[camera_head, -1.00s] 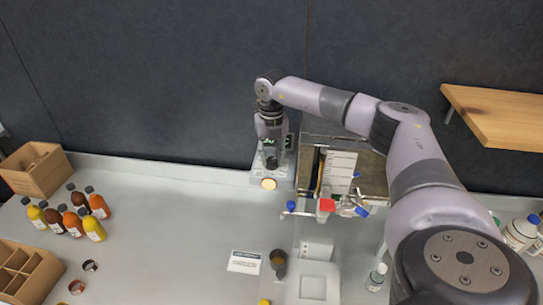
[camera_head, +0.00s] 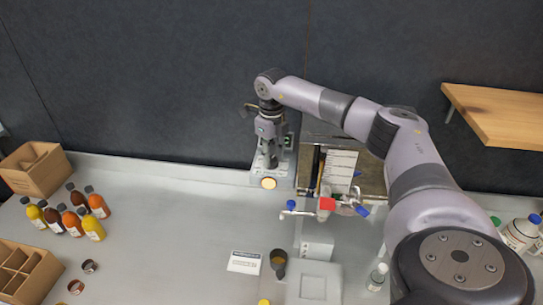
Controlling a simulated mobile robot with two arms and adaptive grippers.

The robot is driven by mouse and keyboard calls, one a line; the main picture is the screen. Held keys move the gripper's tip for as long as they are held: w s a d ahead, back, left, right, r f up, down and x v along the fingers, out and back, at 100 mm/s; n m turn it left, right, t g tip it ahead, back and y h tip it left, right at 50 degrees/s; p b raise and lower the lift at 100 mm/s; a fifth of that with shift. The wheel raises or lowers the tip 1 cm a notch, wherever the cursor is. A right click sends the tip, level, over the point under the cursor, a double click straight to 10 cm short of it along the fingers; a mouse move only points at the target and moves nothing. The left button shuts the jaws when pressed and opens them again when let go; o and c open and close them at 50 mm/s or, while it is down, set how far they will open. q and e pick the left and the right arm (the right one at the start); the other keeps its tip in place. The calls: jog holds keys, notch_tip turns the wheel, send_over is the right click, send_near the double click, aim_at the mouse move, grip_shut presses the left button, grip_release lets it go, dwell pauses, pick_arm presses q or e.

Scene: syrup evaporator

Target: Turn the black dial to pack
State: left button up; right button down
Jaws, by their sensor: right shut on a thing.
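My right gripper (camera_head: 270,160) points down over a small control box (camera_head: 287,177) at the back of the counter. It is shut on the black dial, which the fingers mostly hide. A round lit amber button or lamp (camera_head: 268,183) shows on the front of the box. I cannot read the dial's marks or its pointer from here. My left gripper is out of view.
The metal evaporator (camera_head: 372,176), with blue and red valve handles, stands right of the box. Several bottles (camera_head: 66,217) and two cardboard boxes (camera_head: 36,169) are at the left. A wooden shelf (camera_head: 500,112) juts out at the right. A label card (camera_head: 244,262) lies in front.

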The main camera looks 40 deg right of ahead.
aim_at(272, 159)
jog(key=shift+w+r+n, duration=0.1)
jog(key=shift+n, duration=2.2)
jog(key=shift+d, duration=0.1)
jog(key=c, duration=1.2)
grip_release()
jog(key=shift+c, duration=0.2)
notch_tip(272, 159, up, 12)
